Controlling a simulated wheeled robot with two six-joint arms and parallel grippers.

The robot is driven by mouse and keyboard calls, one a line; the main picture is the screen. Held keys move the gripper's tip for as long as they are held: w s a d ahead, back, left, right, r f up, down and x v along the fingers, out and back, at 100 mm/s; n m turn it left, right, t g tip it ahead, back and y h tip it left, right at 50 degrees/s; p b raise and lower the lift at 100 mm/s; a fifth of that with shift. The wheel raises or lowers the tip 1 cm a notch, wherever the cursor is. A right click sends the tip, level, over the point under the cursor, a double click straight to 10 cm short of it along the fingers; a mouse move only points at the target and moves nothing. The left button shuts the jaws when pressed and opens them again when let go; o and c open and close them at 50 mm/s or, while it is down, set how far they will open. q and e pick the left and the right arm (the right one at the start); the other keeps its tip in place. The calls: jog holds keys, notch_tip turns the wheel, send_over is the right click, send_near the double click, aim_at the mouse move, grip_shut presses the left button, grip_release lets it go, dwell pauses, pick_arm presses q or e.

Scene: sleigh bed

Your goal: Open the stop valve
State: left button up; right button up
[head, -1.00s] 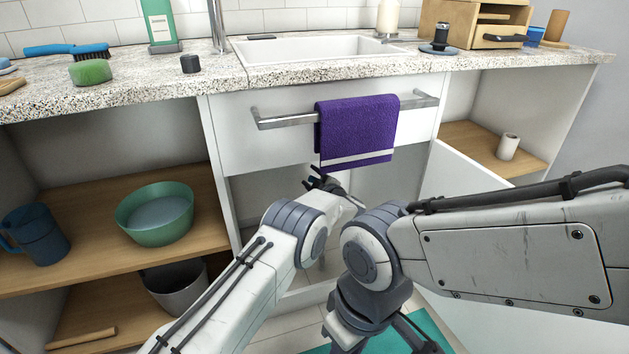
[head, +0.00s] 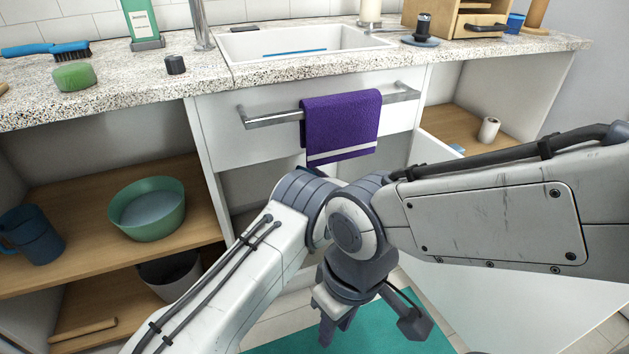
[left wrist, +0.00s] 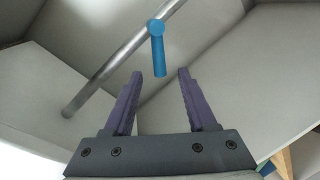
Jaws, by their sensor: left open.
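The stop valve shows in the left wrist view as a blue lever handle (left wrist: 157,50) on a slanting metal pipe (left wrist: 105,75). The lever points down toward my left gripper. My left gripper (left wrist: 160,75) is open, its two purple-grey fingers ahead of the valve, with the lever's lower end in line with the gap between them. I cannot tell whether the lever is between the fingers or just beyond. In the head view the valve and left gripper are hidden behind my arms, at the open cabinet under the sink.
A purple towel (head: 340,125) hangs on a metal rail (head: 275,118) above the cabinet opening. The sink (head: 300,42) is above. An open white door (head: 520,290) stands at right. Shelves at left hold a green bowl (head: 147,215) and blue jug (head: 30,235). A teal mat (head: 390,335) lies below.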

pick_arm(q)
jog(key=shift+f, duration=0.1)
jog(key=c, duration=0.5)
jog(key=a+f+n+t+b, duration=0.1)
jog(key=b, duration=0.1)
jog(key=s+a+f+n+b, duration=0.1)
jog(key=a+f+b, duration=0.1)
jog(key=shift+n+t+y, duration=0.3)
jog(key=shift+n+t, duration=0.1)
grip_shut()
jog(key=s+a+f+n+t+h+b, duration=0.1)
jog(key=s+f+n+t+h+b, duration=0.65)
jog(key=b, duration=0.45)
jog(key=w+r+n+h+b, duration=0.1)
jog(key=w+r+b, duration=0.6)
jog(key=w, duration=0.4)
jog(key=shift+w+d+r, duration=0.25)
jog(key=shift+d+r, duration=0.05)
jog(key=shift+d, duration=0.05)
